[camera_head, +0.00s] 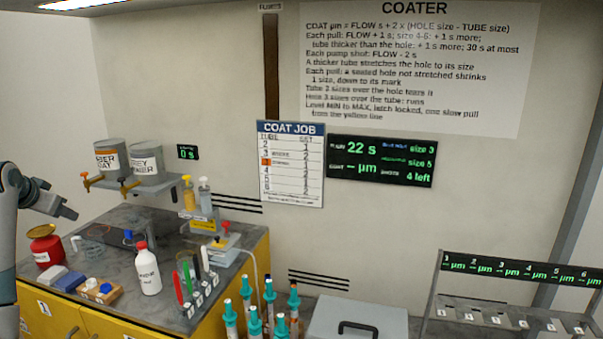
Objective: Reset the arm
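My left gripper (66,212) shows at the left edge of the head view, at the end of my grey arm. It hangs in the air in front of the wall, above the left end of the yellow bench. Its fingers are small and seen at an angle, so I cannot tell whether they are open or shut. I see nothing held in it. My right gripper is not in view.
A grey-topped yellow bench (215,309) carries a white bottle (148,270), a red can (45,248) and coloured pens. Two tanks (113,158) stand on a shelf above. Teal-capped tubes (253,322), a grey lidded box (385,318) and a numbered rack (500,318) are right.

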